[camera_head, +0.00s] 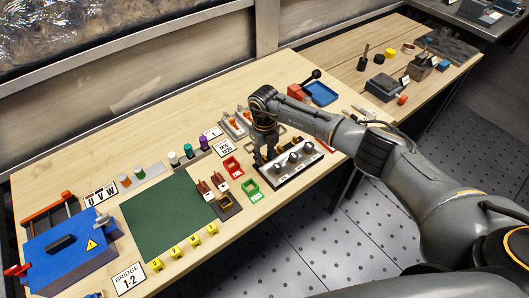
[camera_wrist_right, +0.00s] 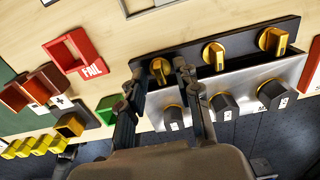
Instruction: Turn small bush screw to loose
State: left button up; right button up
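A silver panel (camera_head: 298,171) with a black back strip (camera_wrist_right: 220,44) lies at the table's front edge. In the right wrist view the strip carries gold screw-like knobs: a left one (camera_wrist_right: 159,70), a middle one (camera_wrist_right: 214,55) and a right one (camera_wrist_right: 273,40). Black knobs (camera_wrist_right: 222,102) with gold collars sit in front of them. Which one is the small bush screw I cannot read. My right gripper (camera_wrist_right: 158,74) points down with its fingers apart, one on each side of the left gold knob; contact cannot be told. In the head view the right gripper (camera_head: 262,158) hides that knob. My left gripper is not in view.
A red FAIL tray (camera_wrist_right: 70,55) and a green tray (camera_head: 250,189) stand left of the panel. A green mat (camera_head: 165,217), yellow blocks (camera_head: 194,240) and a blue box (camera_head: 65,250) lie further left. A blue tray (camera_head: 320,93) is behind my right arm.

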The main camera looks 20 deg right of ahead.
jog(key=shift+f, duration=0.1)
grip_shut()
